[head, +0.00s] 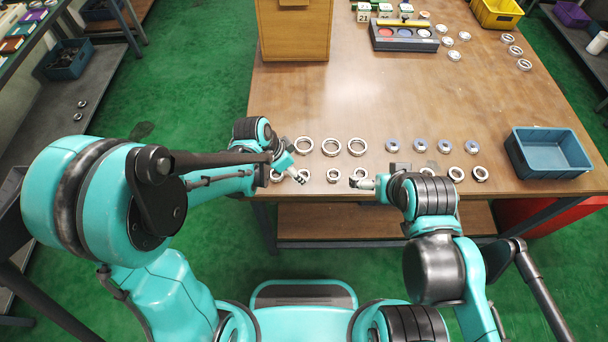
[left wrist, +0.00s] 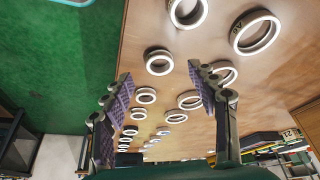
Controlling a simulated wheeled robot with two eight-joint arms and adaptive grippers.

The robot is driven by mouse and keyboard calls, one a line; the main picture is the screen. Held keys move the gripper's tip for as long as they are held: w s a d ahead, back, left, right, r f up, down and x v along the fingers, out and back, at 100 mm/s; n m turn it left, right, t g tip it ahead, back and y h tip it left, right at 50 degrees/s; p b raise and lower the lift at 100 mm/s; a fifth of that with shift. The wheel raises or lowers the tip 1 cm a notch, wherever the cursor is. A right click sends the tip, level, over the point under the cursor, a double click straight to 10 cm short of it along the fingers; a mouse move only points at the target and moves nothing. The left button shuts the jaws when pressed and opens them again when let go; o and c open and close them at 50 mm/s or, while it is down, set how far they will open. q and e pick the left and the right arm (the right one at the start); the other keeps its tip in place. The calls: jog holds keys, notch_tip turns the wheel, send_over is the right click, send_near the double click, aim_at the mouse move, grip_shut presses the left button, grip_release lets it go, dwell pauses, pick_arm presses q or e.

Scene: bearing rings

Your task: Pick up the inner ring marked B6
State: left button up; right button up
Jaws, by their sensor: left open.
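Several steel rings lie flat on the wooden table. In the head view the back row on the left has large rings, including one at its right end (head: 357,147). The front row has smaller rings, one of them near the middle (head: 333,175). No B6 mark is readable. In the left wrist view a large ring (left wrist: 236,41) carries a mark that looks like A6. My left gripper (head: 301,180) is open and empty above the front row; a small ring (left wrist: 158,71) shows just beyond its fingertips. My right gripper (head: 358,183) is low at the table's front edge, its jaws unclear.
A blue bin (head: 515,157) stands at the right. Rings with blue-grey centres (head: 392,146) and dark-centred rings (head: 480,179) lie between it and the right arm. A wooden box (head: 293,52) and a dark tray (head: 403,45) stand farther back. The table's middle is clear.

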pick_arm(q)
jog(key=b+x, duration=0.2)
jog(key=x, duration=0.2)
jog(key=shift+w+d+f, duration=0.1)
jog(key=shift+d+f, duration=0.1)
jog(key=shift+d, duration=0.05)
jog(key=shift+r, duration=0.1)
jog(key=c, duration=1.2)
jog(key=shift+c, duration=0.2)
jog(key=shift+r, duration=0.1)
